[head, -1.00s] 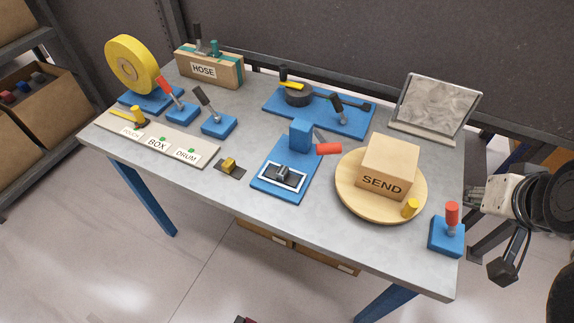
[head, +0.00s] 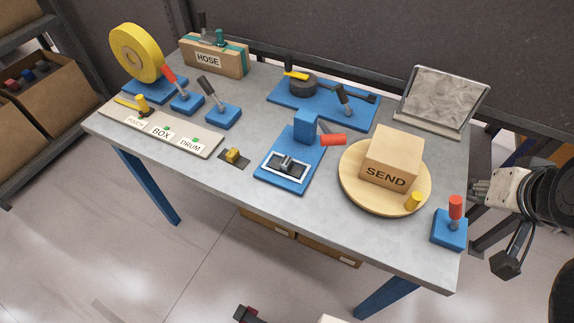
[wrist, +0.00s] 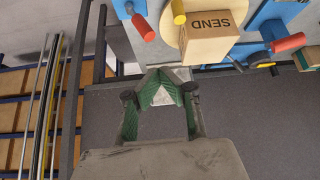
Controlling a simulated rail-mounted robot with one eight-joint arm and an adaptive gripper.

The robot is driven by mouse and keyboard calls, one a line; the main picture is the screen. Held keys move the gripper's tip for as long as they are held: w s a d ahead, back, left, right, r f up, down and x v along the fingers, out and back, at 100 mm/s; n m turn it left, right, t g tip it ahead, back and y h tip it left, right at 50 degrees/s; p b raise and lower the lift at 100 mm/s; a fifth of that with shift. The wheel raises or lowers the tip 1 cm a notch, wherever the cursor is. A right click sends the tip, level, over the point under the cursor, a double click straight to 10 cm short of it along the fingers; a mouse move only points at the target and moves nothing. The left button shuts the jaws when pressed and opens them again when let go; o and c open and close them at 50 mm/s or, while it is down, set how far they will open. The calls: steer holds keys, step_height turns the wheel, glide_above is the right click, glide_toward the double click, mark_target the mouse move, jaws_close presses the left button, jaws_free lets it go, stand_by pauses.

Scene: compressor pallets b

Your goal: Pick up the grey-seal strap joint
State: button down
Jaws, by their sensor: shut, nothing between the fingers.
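A small dark grey block (head: 285,165), which looks like the grey-seal strap joint, sits in the white-framed bed of a blue lever tool (head: 289,180) at the table's middle front. A similar piece with a yellow block (head: 233,155) lies on a dark strip to its left. My gripper (wrist: 162,76) has green-padded fingers that are shut and empty in the wrist view. In the head view it (head: 478,189) is at the right edge of the table, well apart from both pieces. The grey piece cannot be made out in the wrist view.
A "SEND" box (head: 391,160) stands on a round wooden turntable (head: 355,198) between my gripper and the lever tool. A red-knobbed blue block (head: 449,230) is at the right front corner. A tilted grey panel (head: 440,98) stands behind.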

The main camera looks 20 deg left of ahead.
steer(key=c, duration=2.4)
jaws_free()
steer(key=o, duration=1)
steer(key=shift+c, duration=0.2)
steer(key=shift+a, duration=0.1)
